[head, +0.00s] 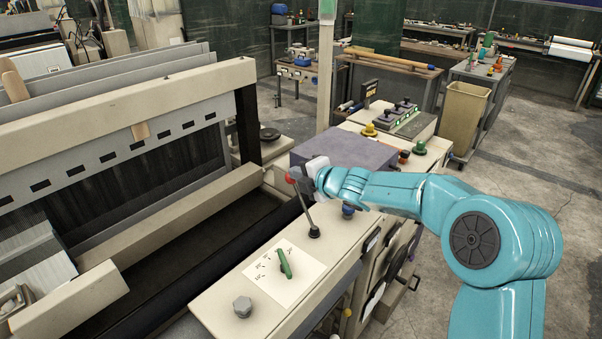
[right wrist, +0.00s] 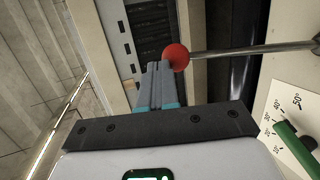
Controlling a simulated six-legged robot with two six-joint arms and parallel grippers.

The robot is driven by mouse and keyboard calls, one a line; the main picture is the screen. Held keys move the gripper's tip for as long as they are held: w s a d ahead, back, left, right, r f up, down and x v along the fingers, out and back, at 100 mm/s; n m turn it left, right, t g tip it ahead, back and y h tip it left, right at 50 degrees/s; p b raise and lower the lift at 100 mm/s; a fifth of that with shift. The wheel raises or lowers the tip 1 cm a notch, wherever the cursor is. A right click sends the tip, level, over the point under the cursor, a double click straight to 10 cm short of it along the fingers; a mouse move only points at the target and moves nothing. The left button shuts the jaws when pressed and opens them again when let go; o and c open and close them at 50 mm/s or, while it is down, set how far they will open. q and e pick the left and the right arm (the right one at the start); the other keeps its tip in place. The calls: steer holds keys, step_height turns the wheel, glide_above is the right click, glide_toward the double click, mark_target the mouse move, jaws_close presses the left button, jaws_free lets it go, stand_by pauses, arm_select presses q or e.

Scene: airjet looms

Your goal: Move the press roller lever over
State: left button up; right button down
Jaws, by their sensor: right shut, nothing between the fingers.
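The press roller lever is a thin metal rod (head: 308,212) with a red ball knob (head: 290,178), rising from a dark base on the cream machine top. It leans a little to the left in the head view. My right gripper (head: 297,181) is at the knob's height, right beside it. In the right wrist view the closed fingers (right wrist: 158,70) end next to the red knob (right wrist: 177,56), with nothing between them. They look in contact with the knob or very close; I cannot tell which. The rod runs right from the knob there. My left gripper is not in view.
A green handle (head: 285,263) stands on a white scale plate (head: 262,283) in front of the lever, with a grey hexagonal knob (head: 242,307) nearer. The loom's cream beam (head: 190,213) lies left. A purple-grey box top (head: 345,150) is behind my gripper.

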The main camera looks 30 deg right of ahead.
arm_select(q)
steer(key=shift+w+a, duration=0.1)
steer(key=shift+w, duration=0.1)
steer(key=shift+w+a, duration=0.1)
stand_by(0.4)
